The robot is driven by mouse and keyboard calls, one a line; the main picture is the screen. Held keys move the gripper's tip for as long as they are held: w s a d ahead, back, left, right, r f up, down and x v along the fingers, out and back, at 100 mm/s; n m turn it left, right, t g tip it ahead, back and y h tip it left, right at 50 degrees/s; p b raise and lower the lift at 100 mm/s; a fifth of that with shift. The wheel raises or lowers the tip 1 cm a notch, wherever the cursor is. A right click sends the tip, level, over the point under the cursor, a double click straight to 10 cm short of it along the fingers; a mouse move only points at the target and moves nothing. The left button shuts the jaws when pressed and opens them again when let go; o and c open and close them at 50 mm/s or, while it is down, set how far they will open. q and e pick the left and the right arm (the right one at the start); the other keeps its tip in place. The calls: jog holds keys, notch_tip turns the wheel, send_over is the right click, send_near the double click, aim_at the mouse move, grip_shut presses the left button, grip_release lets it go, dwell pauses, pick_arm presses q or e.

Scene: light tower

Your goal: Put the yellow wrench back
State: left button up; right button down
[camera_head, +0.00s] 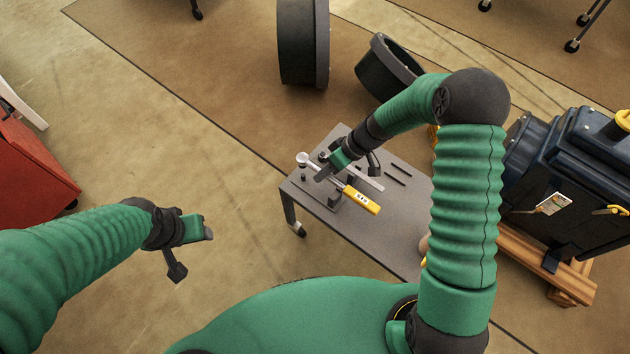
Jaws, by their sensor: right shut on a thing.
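The yellow wrench has a yellow handle (361,200) and a silver shaft with a round head at its upper left end. It lies slanted over the left part of the grey table (376,238). My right gripper (328,173) is shut on its shaft, and the fingers hide part of it. I cannot tell whether the wrench touches the dark holder (318,194) below it. My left gripper (192,252) is open and empty over the floor, well to the left of the table.
A silver tool (367,178) and dark slots lie on the table beside the wrench. A large dark machine (570,180) on a wooden pallet (545,265) stands to the right. Black rings (304,45) stand behind. A red cabinet (32,170) is at left; the floor between is clear.

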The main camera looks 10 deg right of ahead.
notch_tip(320, 180, down, 6)
jog(key=shift+a+f+b, duration=0.1)
jog(key=shift+f+b, duration=0.15)
jog(key=shift+b, duration=0.75)
jog(key=shift+f, duration=0.2)
jog(key=shift+r, duration=0.1)
jog(key=c, duration=1.4)
grip_release()
